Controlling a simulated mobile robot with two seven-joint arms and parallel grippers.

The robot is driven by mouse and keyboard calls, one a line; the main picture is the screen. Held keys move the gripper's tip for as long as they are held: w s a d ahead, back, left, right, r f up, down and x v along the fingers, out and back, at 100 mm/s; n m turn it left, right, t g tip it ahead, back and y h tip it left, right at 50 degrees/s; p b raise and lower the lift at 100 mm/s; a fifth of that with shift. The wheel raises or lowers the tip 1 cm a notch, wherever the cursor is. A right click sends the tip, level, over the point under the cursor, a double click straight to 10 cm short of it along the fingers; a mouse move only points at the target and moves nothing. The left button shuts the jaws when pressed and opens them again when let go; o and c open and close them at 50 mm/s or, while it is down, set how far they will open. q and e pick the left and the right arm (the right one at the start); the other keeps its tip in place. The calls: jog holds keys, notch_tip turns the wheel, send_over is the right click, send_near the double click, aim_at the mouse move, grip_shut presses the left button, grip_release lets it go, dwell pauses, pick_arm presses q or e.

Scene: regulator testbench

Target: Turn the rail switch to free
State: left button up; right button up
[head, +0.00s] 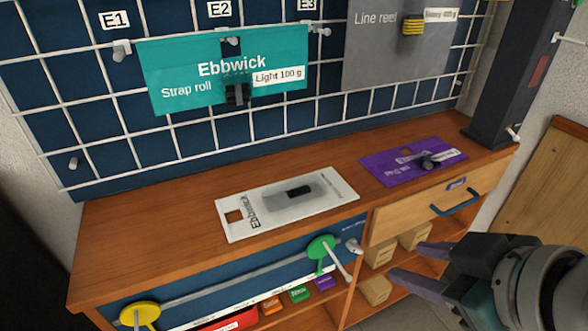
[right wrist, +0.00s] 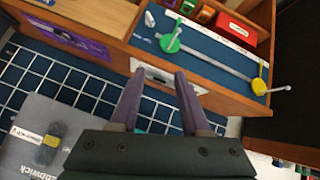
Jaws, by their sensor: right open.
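A grey slide rail (head: 225,285) runs along the blue front of the wooden bench. A green disc (head: 321,246) with a pale lever sits near its right end, and a yellow disc (head: 139,314) near its left end. A small grey knob (head: 354,245), probably the rail switch, is just right of the green disc; its setting is too small to read. The knob also shows in the right wrist view (right wrist: 150,18), with the green disc (right wrist: 171,43). My right gripper (head: 408,262) is open and empty, right of the knob and apart from it. My left gripper is out of view.
A white package (head: 240,224) and a purple package (head: 375,172) lie on the bench top. A drawer (head: 400,222) with a blue handle and shelves with boxes (head: 375,290) are near my right gripper. A wire grid with hanging packages stands behind.

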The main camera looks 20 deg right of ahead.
jog(key=w+d+f+n+t+b, duration=0.1)
jog(key=w+d+f+t+b, duration=0.15)
jog(key=f+b, duration=0.5)
jog(key=w+d+f+n+t+b, duration=0.2)
jog(key=w+f+b, duration=0.1)
jog(key=f+b, duration=0.5)
jog(key=n+t+y+b, duration=0.25)
jog(key=t+b, duration=0.25)
jog(key=b, duration=0.6)
send_near(358, 252)
jog(key=shift+n+g+h, duration=0.25)
jog(key=w+b, duration=0.1)
jog(key=w, duration=0.1)
jog(key=w+b, duration=0.1)
jog(key=w, duration=0.4)
jog(key=shift+w+a+r+b, duration=0.15)
jog(key=shift+w+a+b, duration=0.15)
jog(key=shift+a+b, duration=0.1)
jog(key=shift+w+r, duration=0.1)
jog(key=shift+w, duration=0.4)
grip_shut()
